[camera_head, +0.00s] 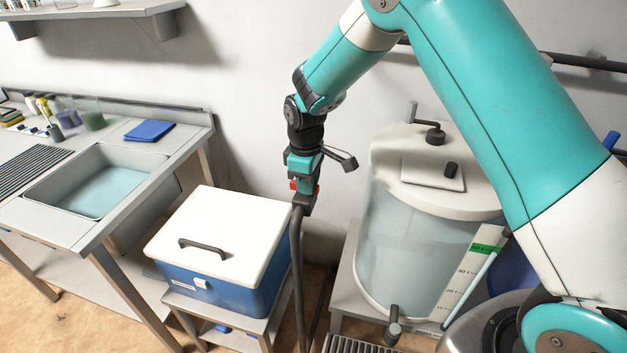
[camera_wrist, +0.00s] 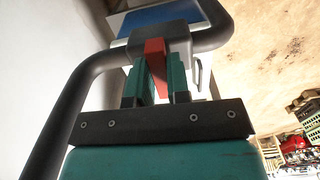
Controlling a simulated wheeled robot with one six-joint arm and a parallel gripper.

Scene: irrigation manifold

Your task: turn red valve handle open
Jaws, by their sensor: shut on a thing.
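The red valve handle (camera_wrist: 154,52) shows in the wrist view between the two teal fingers of my gripper (camera_wrist: 156,80). The fingers are shut on it. The handle sits on a grey valve body joined to a dark pipe (camera_wrist: 92,90) that bends on both sides. In the head view, my gripper (camera_head: 304,178) points down at the top of the upright dark pipe (camera_head: 297,255). Small bits of the red handle (camera_head: 316,188) show beside the fingers. Most of the handle is hidden there, so its angle is hard to tell.
A blue cooler box (camera_head: 205,285) with a white lid stands on a low stand just left of the pipe. A clear tank (camera_head: 405,245) stands close on the right. A sink bench (camera_head: 185,150) is at the left. The wall is behind.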

